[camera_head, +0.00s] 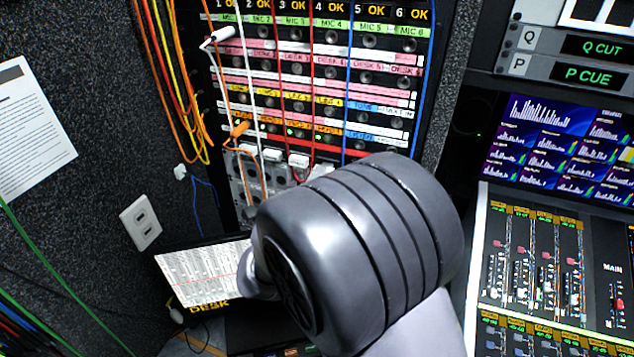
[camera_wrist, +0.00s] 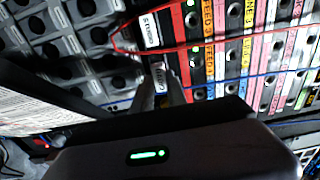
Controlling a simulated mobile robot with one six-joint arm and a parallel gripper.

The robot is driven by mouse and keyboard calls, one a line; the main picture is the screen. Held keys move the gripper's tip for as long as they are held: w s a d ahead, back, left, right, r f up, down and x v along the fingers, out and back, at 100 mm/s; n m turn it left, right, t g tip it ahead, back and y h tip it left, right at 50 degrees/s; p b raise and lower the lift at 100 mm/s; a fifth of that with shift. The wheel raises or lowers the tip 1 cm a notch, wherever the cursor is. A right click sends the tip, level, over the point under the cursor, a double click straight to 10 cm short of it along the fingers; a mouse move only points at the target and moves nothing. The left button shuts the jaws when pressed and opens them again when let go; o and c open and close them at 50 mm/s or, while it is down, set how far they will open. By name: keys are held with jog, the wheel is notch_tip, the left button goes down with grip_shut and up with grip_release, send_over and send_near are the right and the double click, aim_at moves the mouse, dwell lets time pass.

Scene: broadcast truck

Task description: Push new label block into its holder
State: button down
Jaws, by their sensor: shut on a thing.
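In the wrist view, my gripper (camera_wrist: 160,85) is shut on a small pale label block (camera_wrist: 158,73) with dark lettering. The block's face is at the patch panel, on the edge of the red strip. Whether it is seated in its holder or only touching it cannot be told; the holder is hidden by the block and fingers. A white label (camera_wrist: 151,30) sits beside it in the same row. In the head view, my arm's large grey wrist link covers the gripper and the held block. White labels (camera_head: 298,160) show below the red strip there.
A red cable (camera_wrist: 135,51) and a blue cable (camera_wrist: 230,80) cross the panel close to the fingers. An orange-plugged cable (camera_head: 239,130) hangs on the panel's left in the head view. A printed sheet (camera_head: 205,272) stands below left, and a mixing desk (camera_head: 545,265) is at right.

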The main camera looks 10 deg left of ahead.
jog(key=shift+w+d, duration=0.15)
jog(key=shift+w, duration=0.9)
jog(key=c, duration=1.3)
grip_release()
jog(key=shift+o, duration=0.2)
jog(key=s+a+p, duration=0.2)
jog(key=s, duration=1.5)
jog(key=shift+s+a, duration=0.15)
jog(key=shift+a, duration=0.05)
